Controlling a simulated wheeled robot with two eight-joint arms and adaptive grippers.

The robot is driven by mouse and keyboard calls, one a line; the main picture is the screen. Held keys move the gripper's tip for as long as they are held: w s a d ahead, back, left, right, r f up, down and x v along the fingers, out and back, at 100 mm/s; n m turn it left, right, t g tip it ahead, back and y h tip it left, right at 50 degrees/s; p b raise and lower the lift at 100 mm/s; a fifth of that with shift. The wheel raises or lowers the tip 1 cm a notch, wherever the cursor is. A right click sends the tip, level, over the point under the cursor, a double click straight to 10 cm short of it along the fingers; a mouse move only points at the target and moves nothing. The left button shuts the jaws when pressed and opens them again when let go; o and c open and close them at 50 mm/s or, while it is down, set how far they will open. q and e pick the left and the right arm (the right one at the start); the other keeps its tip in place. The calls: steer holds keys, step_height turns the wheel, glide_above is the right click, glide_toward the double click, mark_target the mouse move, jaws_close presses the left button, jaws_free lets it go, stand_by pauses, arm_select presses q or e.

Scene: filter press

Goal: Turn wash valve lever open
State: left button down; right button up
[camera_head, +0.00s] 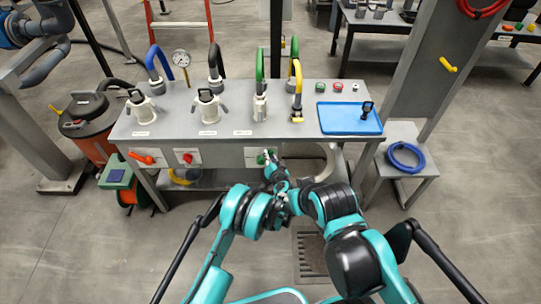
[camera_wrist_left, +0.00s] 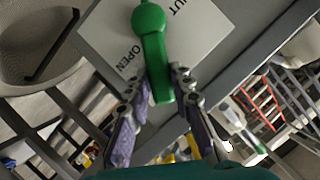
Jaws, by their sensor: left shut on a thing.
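The wash valve lever (camera_head: 262,159) is green and sits on a light plate on the front of the grey bench. In the left wrist view the lever (camera_wrist_left: 151,40) has a round hub, and its arm runs down between my fingers. The plate (camera_wrist_left: 110,35) around it reads OPEN on the left and SHUT on the upper right. My left gripper (camera_wrist_left: 162,84) is shut on the lever's arm, one finger on each side. In the head view my left gripper (camera_head: 271,166) is at the bench front and partly covers the lever. I cannot make out my right gripper.
An orange lever (camera_head: 142,157) and a red knob (camera_head: 188,158) are on the same front panel to the left. Hose fittings stand on the bench top (camera_head: 180,122), with a blue tray (camera_head: 349,119) at its right. A blue hose coil (camera_head: 405,155) lies on a side stand.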

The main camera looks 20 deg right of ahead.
arm_select(q)
steer(key=shift+s+d+f+m+t+y, duration=0.15)
steer(key=shift+d+f+m+t+y, duration=0.15)
steer(key=shift+d+f+m+y, duration=0.35)
steer(key=shift+a+r+m+h, duration=0.1)
steer(key=shift+r+m+h, duration=0.1)
steer(key=shift+m+h, duration=0.05)
steer(key=c, duration=1.3)
jaws_free()
